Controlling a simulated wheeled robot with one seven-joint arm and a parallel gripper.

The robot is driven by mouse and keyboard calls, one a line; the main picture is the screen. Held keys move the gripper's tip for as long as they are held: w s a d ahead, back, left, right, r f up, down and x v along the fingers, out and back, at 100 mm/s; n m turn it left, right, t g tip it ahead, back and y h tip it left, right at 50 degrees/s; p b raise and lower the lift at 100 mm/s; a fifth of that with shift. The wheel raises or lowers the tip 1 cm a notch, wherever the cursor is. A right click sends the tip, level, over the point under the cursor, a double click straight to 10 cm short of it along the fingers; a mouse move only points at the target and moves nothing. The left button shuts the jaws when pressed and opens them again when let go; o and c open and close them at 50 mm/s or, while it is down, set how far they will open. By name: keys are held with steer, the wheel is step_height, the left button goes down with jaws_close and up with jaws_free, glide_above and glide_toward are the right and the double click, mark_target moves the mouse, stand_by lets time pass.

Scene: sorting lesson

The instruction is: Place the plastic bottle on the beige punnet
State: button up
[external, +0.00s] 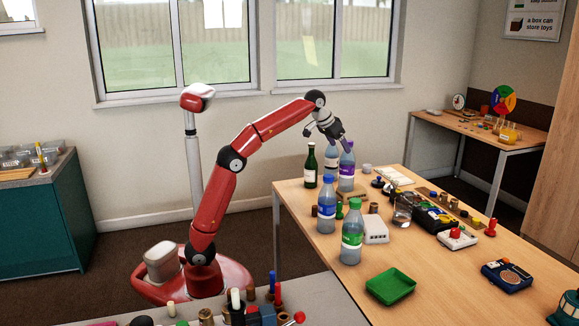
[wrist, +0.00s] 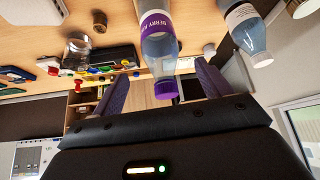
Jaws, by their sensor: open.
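Several plastic bottles stand on the wooden table (external: 430,265). One has a purple label and cap (external: 347,170); in the wrist view this purple-labelled bottle (wrist: 158,48) shows its cap between my fingers. My gripper (external: 338,138) is open, right at the top of that bottle; I cannot tell whether it touches it. A bottle with a white label (external: 331,163) stands just left of it, and also shows in the wrist view (wrist: 245,30). A blue-labelled bottle (external: 327,208) and a green-labelled bottle (external: 352,238) stand nearer. I cannot make out a beige punnet in either view.
A dark green glass bottle (external: 311,168) stands left of the purple-labelled one. A white box (external: 375,229), a glass jar (external: 402,210) and a green tray (external: 390,286) are on the table. Small items crowd its right side. The table is clear around the green tray.

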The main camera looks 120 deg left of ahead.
steer(key=v, duration=0.5)
stand_by(0.3)
